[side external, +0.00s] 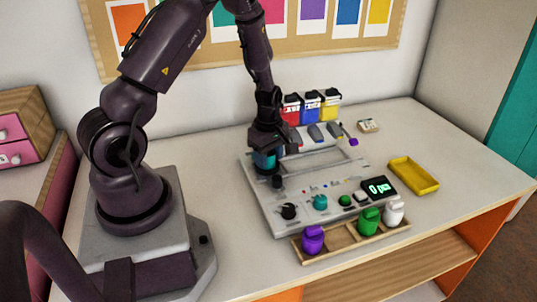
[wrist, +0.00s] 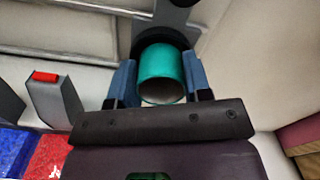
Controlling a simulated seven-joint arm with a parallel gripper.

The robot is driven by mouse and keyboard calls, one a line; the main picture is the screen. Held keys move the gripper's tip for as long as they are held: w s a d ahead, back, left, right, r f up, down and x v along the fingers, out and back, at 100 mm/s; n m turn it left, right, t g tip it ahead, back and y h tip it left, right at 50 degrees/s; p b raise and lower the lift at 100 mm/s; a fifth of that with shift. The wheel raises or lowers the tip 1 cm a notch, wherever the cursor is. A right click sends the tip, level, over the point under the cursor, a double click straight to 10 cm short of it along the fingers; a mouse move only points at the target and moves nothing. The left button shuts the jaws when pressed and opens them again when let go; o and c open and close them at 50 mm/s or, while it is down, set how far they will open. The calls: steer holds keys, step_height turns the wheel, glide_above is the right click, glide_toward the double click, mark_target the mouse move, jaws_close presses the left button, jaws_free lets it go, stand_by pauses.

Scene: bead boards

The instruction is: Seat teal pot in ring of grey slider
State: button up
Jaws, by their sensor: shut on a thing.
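The teal pot (wrist: 161,68) is between the two blue fingers of my gripper (wrist: 160,82) in the wrist view, its round open mouth toward the camera. My gripper is shut on it. A dark round ring (wrist: 142,42) shows just beyond the pot's far end; whether the pot is inside it or only above it I cannot tell. In the side external view my gripper (side external: 265,151) points down at the left side of the grey board, with the teal pot (side external: 264,161) under it. The grey slider itself is mostly hidden by my gripper and the pot.
The grey board (side external: 262,208) carries a dark knob (side external: 278,181), a black pot (side external: 288,211), a teal one (side external: 320,202) and a display (side external: 380,188). A wooden tray (side external: 343,238) holds purple, green and white pots. Coloured bins (side external: 311,105) stand behind; a yellow tray (side external: 414,176) lies right.

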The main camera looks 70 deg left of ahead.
steer(key=shift+f, duration=0.3)
stand_by(0.5)
steer(key=o, duration=1.4)
steer(key=shift+r, duration=3.5)
